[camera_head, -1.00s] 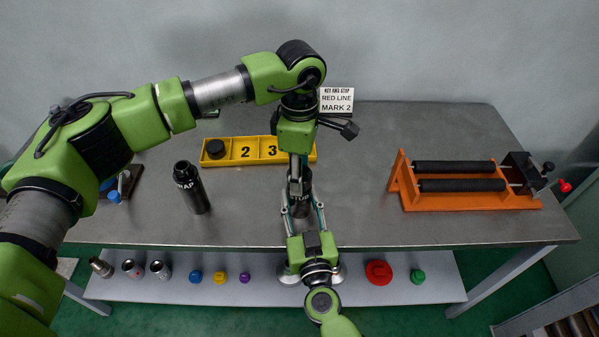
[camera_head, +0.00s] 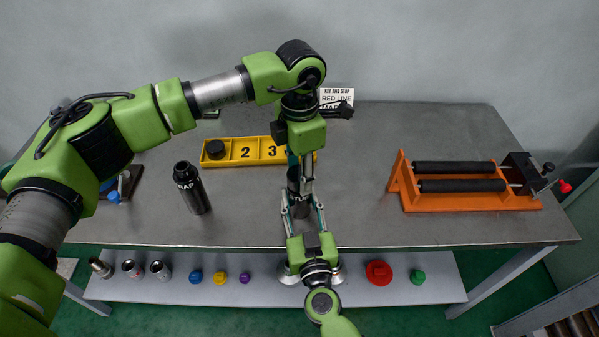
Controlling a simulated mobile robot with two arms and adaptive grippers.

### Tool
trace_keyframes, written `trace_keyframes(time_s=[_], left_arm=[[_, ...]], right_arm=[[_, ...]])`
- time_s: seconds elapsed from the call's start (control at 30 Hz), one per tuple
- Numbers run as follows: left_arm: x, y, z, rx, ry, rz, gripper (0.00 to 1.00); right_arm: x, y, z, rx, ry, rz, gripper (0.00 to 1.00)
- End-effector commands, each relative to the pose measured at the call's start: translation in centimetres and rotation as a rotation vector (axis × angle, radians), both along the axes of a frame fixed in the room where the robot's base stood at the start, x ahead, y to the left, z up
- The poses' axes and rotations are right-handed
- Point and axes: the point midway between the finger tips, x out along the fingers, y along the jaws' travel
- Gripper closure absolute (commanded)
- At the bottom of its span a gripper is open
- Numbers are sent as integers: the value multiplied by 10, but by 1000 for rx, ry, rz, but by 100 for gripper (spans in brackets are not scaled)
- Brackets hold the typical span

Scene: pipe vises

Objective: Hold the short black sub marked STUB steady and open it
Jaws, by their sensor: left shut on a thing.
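The short black sub marked STUB (camera_head: 301,208) stands upright near the front edge of the table, its lettering partly covered. My left gripper (camera_head: 300,178) points down from above and is shut on the top part of the sub. The fingers hide much of that top, so I cannot tell whether it has loosened.
A black open-topped sub ending in "RAP" (camera_head: 192,190) stands to the left. Behind is a yellow numbered tray (camera_head: 267,150) with a black cap (camera_head: 215,149) in its left compartment. An orange roller stand (camera_head: 470,203) is at right. Coloured caps lie on the lower shelf (camera_head: 330,290).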

Motion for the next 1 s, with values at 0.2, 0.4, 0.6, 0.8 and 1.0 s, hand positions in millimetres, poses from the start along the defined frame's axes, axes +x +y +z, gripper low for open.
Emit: trace_keyframes(time_s=[0.2,0.4,0.6,0.8,1.0], left_arm=[[0,0,3,0,0,-1,88],[0,0,10,0,-1,-1,88],[0,0,17,0,-1,-1,88],[0,0,22,0,0,-2,88],[0,0,22,0,0,-2,88]], right_arm=[[0,0,0,0,0,1,100],[0,0,0,0,0,1,100],[0,0,0,0,0,1,100],[0,0,0,0,0,1,100],[0,0,0,0,0,1,100]])
